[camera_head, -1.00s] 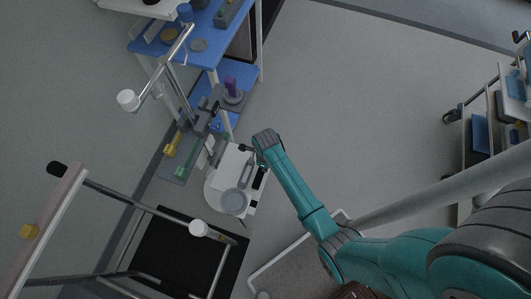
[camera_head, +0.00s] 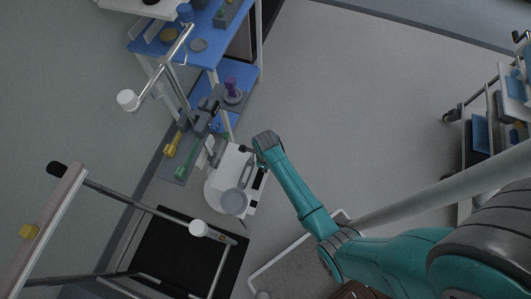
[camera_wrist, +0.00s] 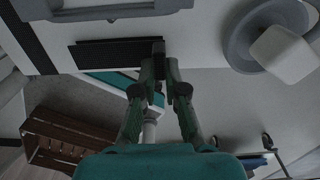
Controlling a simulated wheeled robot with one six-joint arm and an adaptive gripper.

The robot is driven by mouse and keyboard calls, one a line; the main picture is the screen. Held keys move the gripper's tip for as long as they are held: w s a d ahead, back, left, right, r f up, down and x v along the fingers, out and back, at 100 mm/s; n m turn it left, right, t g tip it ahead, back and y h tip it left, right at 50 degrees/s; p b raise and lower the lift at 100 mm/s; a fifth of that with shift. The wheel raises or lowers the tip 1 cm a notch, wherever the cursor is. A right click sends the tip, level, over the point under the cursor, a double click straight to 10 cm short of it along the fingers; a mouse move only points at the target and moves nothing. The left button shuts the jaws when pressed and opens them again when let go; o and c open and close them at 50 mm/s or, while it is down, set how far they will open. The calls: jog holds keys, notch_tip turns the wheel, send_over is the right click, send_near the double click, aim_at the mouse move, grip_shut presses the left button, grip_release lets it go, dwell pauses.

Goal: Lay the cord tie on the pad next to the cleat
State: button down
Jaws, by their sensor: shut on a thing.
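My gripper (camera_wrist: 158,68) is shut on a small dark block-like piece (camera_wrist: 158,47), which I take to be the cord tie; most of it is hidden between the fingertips. A black ribbed pad (camera_wrist: 105,54) lies on the pale surface just left of the fingertips in the wrist view. I cannot tell if the held piece touches it. A grey bar-shaped fitting (camera_wrist: 115,11) above the pad may be the cleat; I cannot confirm it. In the head view, my gripper (camera_head: 257,147) is over the upper right part of the white tabletop (camera_head: 216,188), with its fingertips small and unclear.
A brown slatted crate (camera_wrist: 62,139) is below. A blue shelf unit (camera_head: 149,46) and a bed-like frame (camera_head: 120,198) stand left. Open floor lies right of the tabletop.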

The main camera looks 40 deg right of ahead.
jog(key=shift+f, duration=0.55)
jog(key=c, duration=1.2)
grip_release()
jog(key=shift+o, duration=0.2)
notch_tip(320, 180, up, 16)
